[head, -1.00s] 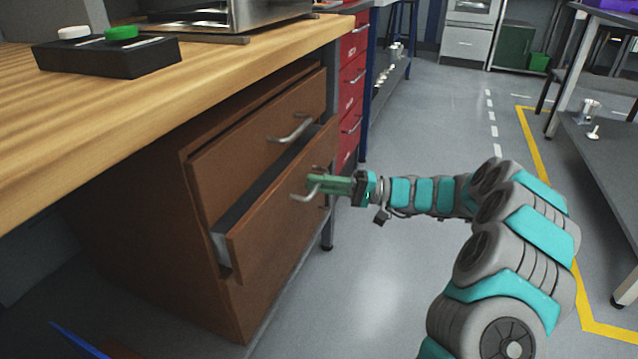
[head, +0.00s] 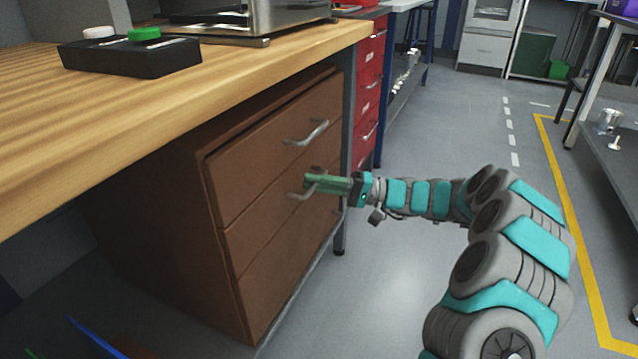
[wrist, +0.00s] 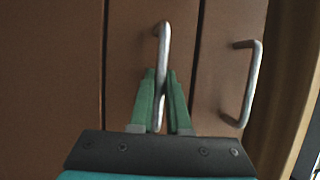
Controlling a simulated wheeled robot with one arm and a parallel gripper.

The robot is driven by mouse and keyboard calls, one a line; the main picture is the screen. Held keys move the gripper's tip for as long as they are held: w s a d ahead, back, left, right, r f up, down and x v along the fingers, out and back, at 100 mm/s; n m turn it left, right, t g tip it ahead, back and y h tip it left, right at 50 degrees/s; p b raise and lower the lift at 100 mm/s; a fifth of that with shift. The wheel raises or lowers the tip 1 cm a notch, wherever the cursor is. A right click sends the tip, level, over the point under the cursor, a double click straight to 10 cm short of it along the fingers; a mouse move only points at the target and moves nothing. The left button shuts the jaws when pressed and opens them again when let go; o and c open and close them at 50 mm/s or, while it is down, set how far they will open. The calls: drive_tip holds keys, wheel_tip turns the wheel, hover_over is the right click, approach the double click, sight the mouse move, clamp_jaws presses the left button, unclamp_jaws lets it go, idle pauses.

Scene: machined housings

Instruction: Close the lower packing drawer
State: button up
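The brown cabinet under the bench has three drawer fronts. The middle drawer (head: 262,222), below the top one, now sits flush or nearly flush with its neighbours, and no gap shows at its top edge. Its metal bar handle (head: 298,196) also shows in the wrist view (wrist: 164,45). My gripper (head: 310,183) is at this handle. In the wrist view its green fingers (wrist: 161,78) lie on both sides of the bar and look closed on it. The far part of the handle is partly hidden by the fingers.
The top drawer (head: 275,150) and bottom drawer (head: 285,275) are shut. The wooden bench top (head: 230,90) overhangs the cabinet, with a black button box (head: 130,58) on it. A red drawer unit (head: 369,90) stands beyond.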

drive_tip(key=o, duration=0.5)
drive_tip(key=shift+a, duration=0.15)
drive_tip(key=shift+c, duration=0.2)
drive_tip(key=d+f, duration=0.1)
drive_tip(key=d, duration=0.6)
drive_tip(key=shift+w+d+f+p, duration=0.2)
drive_tip(key=shift+w+d+p, duration=0.1)
drive_tip(key=shift+d, duration=0.1)
drive_tip(key=shift+s, duration=0.1)
